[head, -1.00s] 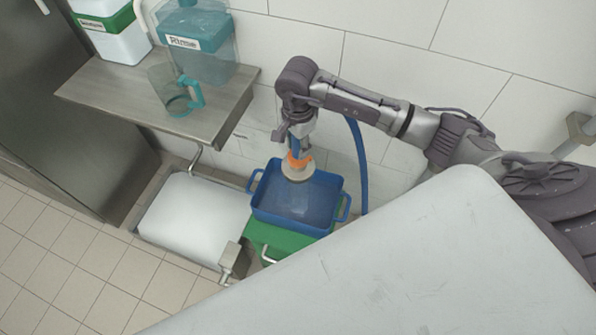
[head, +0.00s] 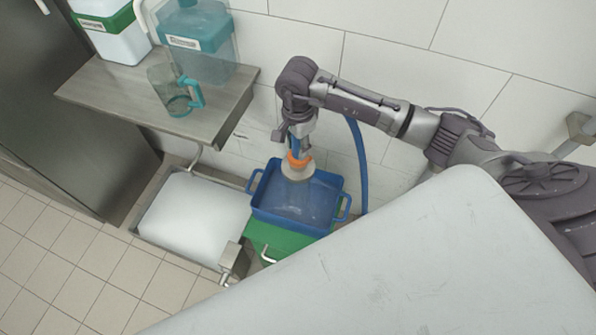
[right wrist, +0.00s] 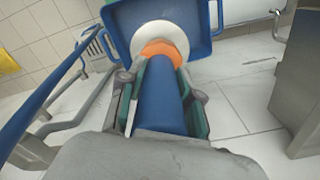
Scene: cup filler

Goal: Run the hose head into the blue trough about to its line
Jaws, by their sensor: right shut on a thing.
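The blue trough (head: 325,222) stands on a green support (head: 275,240) near the wall; its inside looks wet or cloudy, and I cannot make out its line or the level. My right gripper (head: 299,150) is shut on the blue handle of the hose head (head: 297,169), which has an orange collar and a pale round face. The head points down over the back part of the trough. In the right wrist view the fingers (right wrist: 162,88) clasp the blue handle (right wrist: 160,100), with the trough (right wrist: 118,22) beyond the pale face. My left gripper is out of view.
A blue hose (head: 358,165) hangs behind the trough to its right. A white-filled basin (head: 195,220) is at the left on the floor. A steel shelf (head: 120,88) holds a clear jug (head: 172,92) and containers. A pale surface (head: 430,260) fills the lower right.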

